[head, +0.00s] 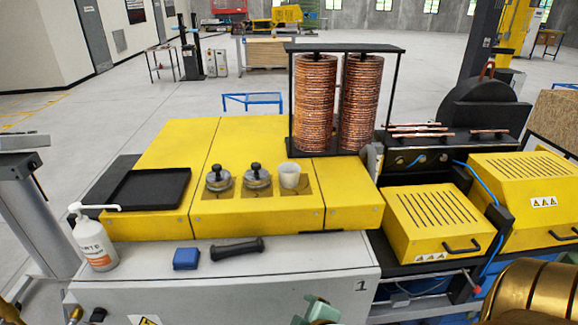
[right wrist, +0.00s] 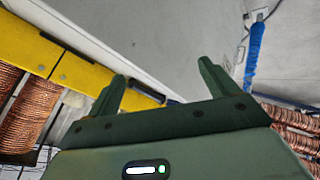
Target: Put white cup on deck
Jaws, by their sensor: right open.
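The white cup (head: 289,175) stands upright on the yellow machine top (head: 262,135), at the right end of a row with two small metal pots. A light grey deck surface (head: 310,255) lies in front of the yellow top; I cannot tell which surface the task calls the deck. My right gripper (head: 318,312) shows as green fingers at the bottom edge of the head view, nearer to me than the cup and apart from it. In the right wrist view its two green fingers (right wrist: 163,75) are spread, with nothing between them. My left gripper is not in view.
Two metal pots (head: 219,178) (head: 257,176) sit left of the cup. A black tray (head: 150,189), a white pump bottle (head: 94,242), a blue block (head: 186,259) and a black handle (head: 237,249) are nearby. A rack of copper coils (head: 316,100) stands behind. The grey surface right of the handle is clear.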

